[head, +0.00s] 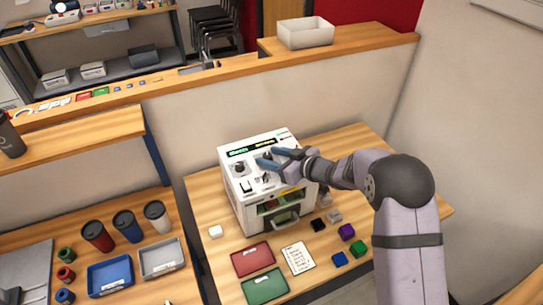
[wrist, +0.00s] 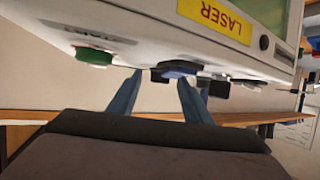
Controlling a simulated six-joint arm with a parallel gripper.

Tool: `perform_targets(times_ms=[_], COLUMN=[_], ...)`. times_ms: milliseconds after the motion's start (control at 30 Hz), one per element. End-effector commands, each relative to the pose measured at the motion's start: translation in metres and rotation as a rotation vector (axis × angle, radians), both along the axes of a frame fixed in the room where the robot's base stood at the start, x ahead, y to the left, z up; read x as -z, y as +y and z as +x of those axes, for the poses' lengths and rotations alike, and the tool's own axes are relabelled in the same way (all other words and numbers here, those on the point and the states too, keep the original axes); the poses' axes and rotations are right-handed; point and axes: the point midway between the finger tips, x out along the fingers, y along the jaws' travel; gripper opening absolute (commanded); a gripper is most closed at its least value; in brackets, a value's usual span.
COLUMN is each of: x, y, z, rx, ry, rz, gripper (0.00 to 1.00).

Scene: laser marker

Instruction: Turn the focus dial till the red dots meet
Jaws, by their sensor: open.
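The white laser marker (head: 238,207) stands on the wooden table, with a lit display strip and small controls on its sloped top panel. A dark round knob (head: 239,168) shows on the panel's left; I cannot tell whether it is the focus dial. My gripper (head: 264,157) is over the panel, its two blue fingers apart. In the wrist view the open fingers (wrist: 160,82) point at the machine, with a dark blue-black control (wrist: 178,70) near and partly between their tips. Contact cannot be told. A green button (wrist: 93,56) is left of the fingers. No red dots are discernible.
A red tray (head: 252,258), a green tray (head: 265,287) and a white printed sheet (head: 298,258) lie in front of the machine. Several small coloured blocks, one purple (head: 346,232), lie to the right. A low partition wall (head: 330,98) stands behind.

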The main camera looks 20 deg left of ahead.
Motion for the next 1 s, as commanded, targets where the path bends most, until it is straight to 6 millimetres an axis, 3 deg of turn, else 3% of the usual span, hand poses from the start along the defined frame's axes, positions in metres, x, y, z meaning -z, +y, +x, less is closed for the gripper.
perform_targets(times_ms=[67,233,467,1000], x=[0.0000,-0.0003,-0.0001,0.0014], y=[-0.0001,-0.0001,0.0011,0.0048], z=[0.0000,0.0001,-0.0002,-0.0024], rx=[0.000,0.000,0.017,0.289], ry=[0.000,0.000,-0.004,-0.014], rz=[0.000,0.000,0.002,0.007], gripper=[0.45,0.05,0.05,0.05])
